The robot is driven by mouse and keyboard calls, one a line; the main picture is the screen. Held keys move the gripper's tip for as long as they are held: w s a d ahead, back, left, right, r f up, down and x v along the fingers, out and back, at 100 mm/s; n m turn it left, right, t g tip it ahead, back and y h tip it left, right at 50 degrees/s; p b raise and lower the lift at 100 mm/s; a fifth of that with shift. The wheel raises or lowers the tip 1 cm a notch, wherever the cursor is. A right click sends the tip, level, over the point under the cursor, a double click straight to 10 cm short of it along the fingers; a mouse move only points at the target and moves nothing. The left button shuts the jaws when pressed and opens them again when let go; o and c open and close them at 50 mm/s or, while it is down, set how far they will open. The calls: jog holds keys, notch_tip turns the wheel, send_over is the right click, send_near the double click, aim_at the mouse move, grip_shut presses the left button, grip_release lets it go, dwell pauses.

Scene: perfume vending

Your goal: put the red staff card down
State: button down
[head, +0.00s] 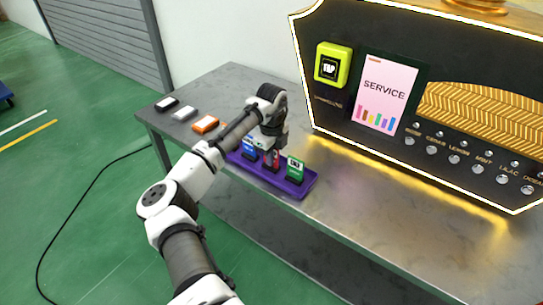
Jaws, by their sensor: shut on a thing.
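The red staff card (272,162) shows as a small red patch under my gripper (271,150), between the blue card (249,149) and the green card (295,168). My gripper points down and is shut on the red card. The upper part of the card is hidden by the fingers. The purple rack (305,188) holds the blue and green cards upright. The red card is over or in the middle of this rack; I cannot tell whether its lower edge touches it.
Black (167,104), white (184,113) and orange (205,124) small items lie on the grey table (235,82) to the left. The vending machine (430,95) stands behind, with a yellow-green reader (333,64) and a SERVICE panel (385,92). The table right of the rack is clear.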

jog(key=c, duration=1.6)
grip_release()
jog(key=shift+o, duration=0.2)
notch_tip(320, 180, up, 12)
jog(key=shift+r, duration=0.1)
jog(key=shift+w, duration=0.1)
